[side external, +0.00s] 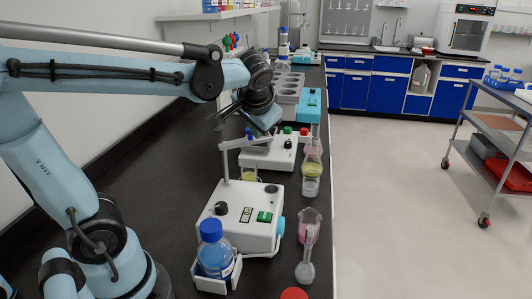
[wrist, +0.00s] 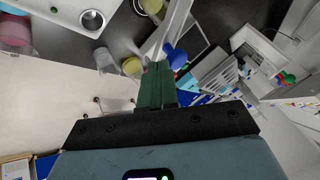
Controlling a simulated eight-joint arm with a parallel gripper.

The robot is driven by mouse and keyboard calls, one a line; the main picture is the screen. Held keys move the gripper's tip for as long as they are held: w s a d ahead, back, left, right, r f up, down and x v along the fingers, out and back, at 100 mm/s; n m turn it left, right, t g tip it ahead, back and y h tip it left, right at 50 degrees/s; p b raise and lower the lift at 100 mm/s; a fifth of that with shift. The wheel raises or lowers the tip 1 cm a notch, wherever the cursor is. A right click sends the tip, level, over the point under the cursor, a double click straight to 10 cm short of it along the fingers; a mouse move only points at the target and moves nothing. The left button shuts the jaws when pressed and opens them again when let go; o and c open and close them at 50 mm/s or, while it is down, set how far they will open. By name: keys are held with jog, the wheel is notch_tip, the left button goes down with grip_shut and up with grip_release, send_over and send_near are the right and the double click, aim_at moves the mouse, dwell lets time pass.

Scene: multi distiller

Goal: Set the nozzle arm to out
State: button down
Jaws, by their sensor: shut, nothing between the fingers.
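The white distiller unit (side external: 240,215) stands on the dark bench, with a black knob and green switches on its top. Its nozzle arm (side external: 236,144) is a pale bar on an upright post, reaching right above the unit. A small blue knob (side external: 248,132) shows by the bar. In the wrist view the pale bar (wrist: 178,20) runs down to the blue knob (wrist: 175,54), just beyond my fingertips. My gripper (wrist: 158,68) has its green fingers together, with nothing between them. In the side view its fingers are hard to make out; whether they touch the knob is unclear.
A blue-capped bottle (side external: 214,252) sits in a holder at the unit's front. Flasks with pink (side external: 309,225) and yellow (side external: 312,150) contents line the bench's right edge. A second white device (side external: 272,152) stands behind.

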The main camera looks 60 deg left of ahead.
jog(key=a+n+g, duration=0.1)
jog(key=w+a+n+g, duration=0.1)
jog(key=n, duration=0.1)
jog(key=a+n+g+y, duration=0.1)
jog(key=n, duration=0.1)
jog(key=shift+w+a, duration=0.25)
jog(key=shift+w, duration=0.05)
jog(key=shift+a+n+g, duration=0.7)
jog(key=shift+a+n, duration=0.25)
jog(key=shift+n, duration=0.05)
jog(key=shift+w+a, duration=0.1)
